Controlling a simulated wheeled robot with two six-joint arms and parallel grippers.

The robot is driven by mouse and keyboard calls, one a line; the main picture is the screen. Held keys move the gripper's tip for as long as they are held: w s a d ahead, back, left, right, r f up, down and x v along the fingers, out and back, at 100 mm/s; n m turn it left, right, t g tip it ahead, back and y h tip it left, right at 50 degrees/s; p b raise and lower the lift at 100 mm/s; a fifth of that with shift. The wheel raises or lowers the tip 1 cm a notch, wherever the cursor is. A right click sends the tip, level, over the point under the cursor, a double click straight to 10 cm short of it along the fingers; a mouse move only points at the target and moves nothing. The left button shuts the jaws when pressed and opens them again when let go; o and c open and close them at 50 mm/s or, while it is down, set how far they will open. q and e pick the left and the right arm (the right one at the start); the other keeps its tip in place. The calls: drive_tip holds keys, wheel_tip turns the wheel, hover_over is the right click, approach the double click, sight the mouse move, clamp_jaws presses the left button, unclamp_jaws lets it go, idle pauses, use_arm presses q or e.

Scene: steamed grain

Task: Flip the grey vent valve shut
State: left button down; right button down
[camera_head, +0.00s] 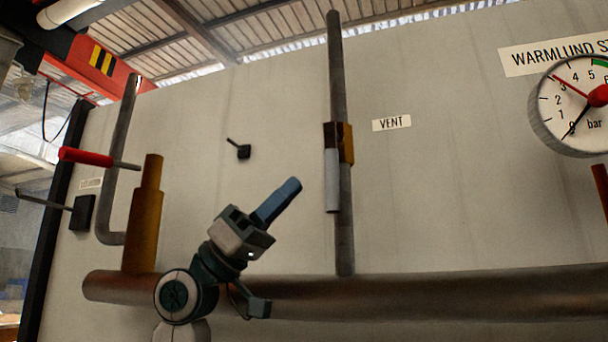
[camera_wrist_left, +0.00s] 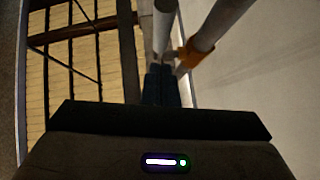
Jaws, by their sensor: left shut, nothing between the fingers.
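The grey vent valve handle (camera_head: 332,181) hangs down along the vertical vent pipe (camera_head: 341,70), roughly parallel to it. Its brass body (camera_head: 347,143) sits on the pipe, left of the VENT label (camera_head: 391,123). My left gripper (camera_head: 291,187) is shut and empty, its blue fingers pointing up and right, left of the handle's lower part. In the left wrist view the shut fingers (camera_wrist_left: 161,84) point toward a light grey bar, apparently the handle (camera_wrist_left: 163,32), with the brass body (camera_wrist_left: 192,56) at its right. I cannot tell whether they touch. My right gripper is out of view.
A thick horizontal pipe (camera_head: 420,297) runs below. At left are a red-handled lever (camera_head: 86,157), a brass fitting (camera_head: 142,225) and a bent grey pipe (camera_head: 117,150). A small black lever (camera_head: 243,150) is on the wall. A pressure gauge (camera_head: 565,112) is at right.

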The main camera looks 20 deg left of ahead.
use_arm(q)
drive_tip(key=d, duration=0.1)
drive_tip(key=d+p, duration=0.1)
drive_tip(key=shift+w+d+f, duration=0.1)
drive_tip(key=shift+w+d, duration=0.15)
drive_tip(key=shift+d, duration=0.05)
